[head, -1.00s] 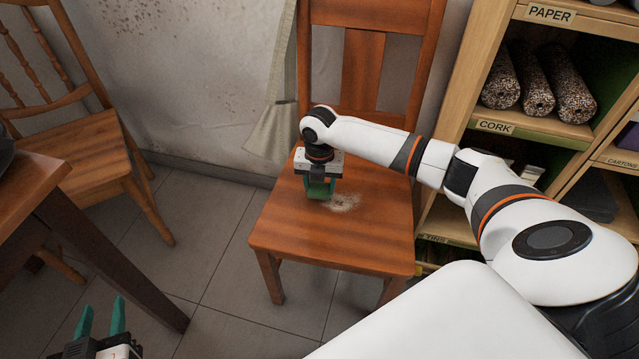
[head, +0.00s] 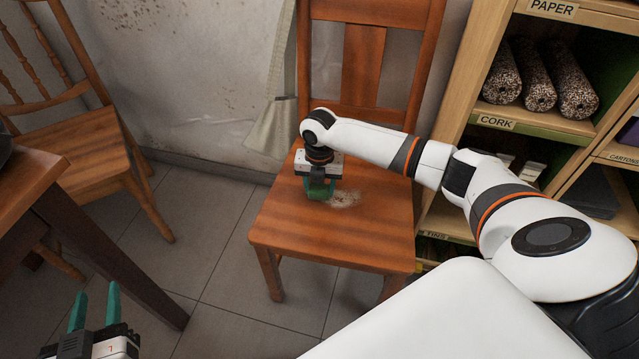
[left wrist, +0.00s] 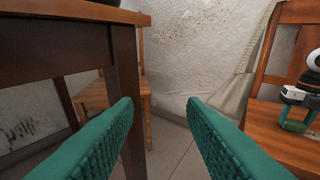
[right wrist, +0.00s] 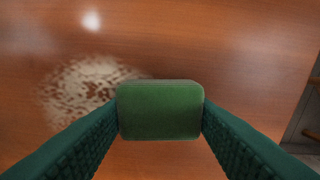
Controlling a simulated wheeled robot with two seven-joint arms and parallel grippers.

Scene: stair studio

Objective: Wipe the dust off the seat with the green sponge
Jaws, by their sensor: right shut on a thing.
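The wooden chair seat (head: 330,237) is in the middle of the head view. A pale patch of dust (head: 345,199) lies on it, and it also shows in the right wrist view (right wrist: 85,92). My right gripper (head: 319,190) points down over the seat beside the dust. It is shut on the green sponge (right wrist: 160,110). The sponge is close above or on the seat; I cannot tell if it touches. The dust lies just left of the sponge in the right wrist view. My left gripper (head: 95,305) is open and empty, low at the left, away from the chair.
A dark wooden table (head: 30,190) stands at the left, and another chair (head: 85,150) is behind it. A shelf unit (head: 480,90) with cork rolls (head: 540,85) stands at the right. A curtain (head: 272,120) hangs behind the seat's left side. Open tiled floor (head: 220,270) lies between table and chair.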

